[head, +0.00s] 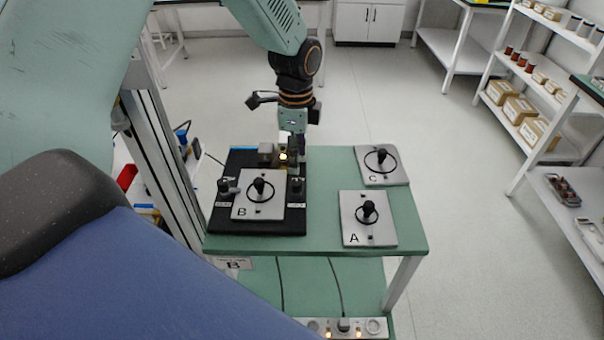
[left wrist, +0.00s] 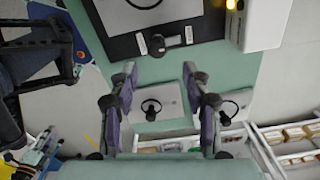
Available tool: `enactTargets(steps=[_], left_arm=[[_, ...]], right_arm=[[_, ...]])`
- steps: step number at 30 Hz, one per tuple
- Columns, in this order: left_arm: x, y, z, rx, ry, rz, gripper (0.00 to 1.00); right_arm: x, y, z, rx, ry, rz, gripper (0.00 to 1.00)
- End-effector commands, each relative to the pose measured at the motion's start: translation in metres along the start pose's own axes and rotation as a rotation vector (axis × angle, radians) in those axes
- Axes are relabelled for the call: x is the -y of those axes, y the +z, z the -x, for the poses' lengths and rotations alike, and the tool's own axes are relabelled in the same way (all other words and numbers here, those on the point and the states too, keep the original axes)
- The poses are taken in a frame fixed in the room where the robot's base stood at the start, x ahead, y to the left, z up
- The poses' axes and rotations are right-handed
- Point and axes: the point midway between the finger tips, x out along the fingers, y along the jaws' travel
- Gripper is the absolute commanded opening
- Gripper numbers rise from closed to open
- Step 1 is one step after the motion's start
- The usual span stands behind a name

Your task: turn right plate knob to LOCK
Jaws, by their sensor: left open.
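Plate B (head: 273,210) lies on a black base (head: 229,228) on the green table, with a dark knob at each side. The right plate knob (head: 296,186) stands beside the plate's right edge, with a small white label by it. In the left wrist view this knob (left wrist: 160,45) appears between two white labels, too small to read, so its setting cannot be told. My left gripper (head: 286,152) is above the back of the base, near a lit yellow lamp. In the wrist view its fingers (left wrist: 160,70) are wide apart and empty, clear of the knob. My right gripper is not visible.
Plate A (head: 354,229) and plate C (head: 399,176) lie on the table's right side, each with a ringed black handle. The left plate knob (head: 223,187) stands left of plate B. A green strip of table (head: 322,190) between base and plate A is clear.

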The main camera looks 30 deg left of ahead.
Motion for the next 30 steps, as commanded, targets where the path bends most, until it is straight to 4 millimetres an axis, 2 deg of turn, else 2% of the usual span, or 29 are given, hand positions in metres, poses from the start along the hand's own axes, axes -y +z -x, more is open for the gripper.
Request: enactTargets(steps=[15,20,28,30], left_arm=[[-0.006,0.001,-0.068,0.000,0.003,0.002,0.48],[-0.004,0.000,-0.076,-0.001,0.000,0.002,0.48],[-0.002,-0.002,-0.077,-0.001,0.000,0.001,0.48],[-0.001,-0.002,-0.077,-0.001,0.000,0.001,0.43]], right_arm=[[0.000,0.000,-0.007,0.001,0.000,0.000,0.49],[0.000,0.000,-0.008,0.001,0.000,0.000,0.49],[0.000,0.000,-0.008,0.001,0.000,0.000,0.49],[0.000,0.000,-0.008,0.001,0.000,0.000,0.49]])
